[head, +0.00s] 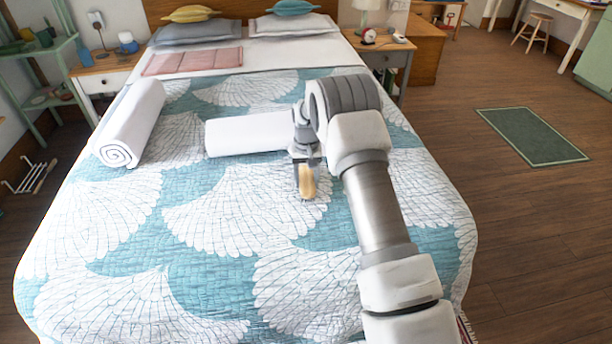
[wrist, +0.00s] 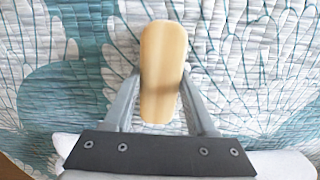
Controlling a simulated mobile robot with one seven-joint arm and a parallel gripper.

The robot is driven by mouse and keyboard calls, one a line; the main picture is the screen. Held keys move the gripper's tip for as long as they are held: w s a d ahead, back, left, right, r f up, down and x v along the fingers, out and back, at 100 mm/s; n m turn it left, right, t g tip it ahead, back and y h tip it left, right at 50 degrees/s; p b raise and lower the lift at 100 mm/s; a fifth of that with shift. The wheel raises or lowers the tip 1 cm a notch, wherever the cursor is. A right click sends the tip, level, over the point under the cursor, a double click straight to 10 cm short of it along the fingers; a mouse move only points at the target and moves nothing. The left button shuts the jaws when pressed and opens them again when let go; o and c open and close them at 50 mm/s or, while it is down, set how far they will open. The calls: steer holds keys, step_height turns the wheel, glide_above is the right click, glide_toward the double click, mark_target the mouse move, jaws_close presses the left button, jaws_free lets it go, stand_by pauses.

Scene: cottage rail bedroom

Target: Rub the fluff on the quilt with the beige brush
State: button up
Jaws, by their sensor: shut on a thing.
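The beige brush (wrist: 162,60) is held between the two fingers of my gripper (wrist: 160,82), seen from above in the wrist view. In the head view my gripper (head: 306,170) points down over the middle of the bed, with the brush (head: 307,183) at its tip. The brush is at or just above the teal and white shell-patterned quilt (head: 215,215); I cannot tell whether it touches. Its underside is hidden. I cannot make out the fluff clearly in either view; small dark specks may lie on the quilt by the brush.
A rolled white towel (head: 130,125) lies on the left of the bed. Another white roll (head: 245,134) lies just behind my gripper. A folded pink cloth (head: 193,62) and pillows (head: 290,24) are at the head end. The quilt's front half is clear.

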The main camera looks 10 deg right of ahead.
mark_target(309, 189)
steer(key=shift+s+f+p, duration=0.1)
steer(key=shift+s+p, duration=0.25)
steer(key=shift+s, duration=1.6)
steer(key=shift+w+a, duration=0.1)
steer(key=shift+a, duration=1.1)
steer(key=shift+w+d+b, duration=0.1)
steer(key=shift+w+b, duration=0.75)
steer(key=shift+w, duration=2.8)
steer(key=shift+r, duration=0.2)
steer(key=shift+r+p, duration=1.4)
steer(key=shift+r, duration=1.55)
steer(key=shift+r+p, duration=0.95)
steer(key=shift+r, duration=0.55)
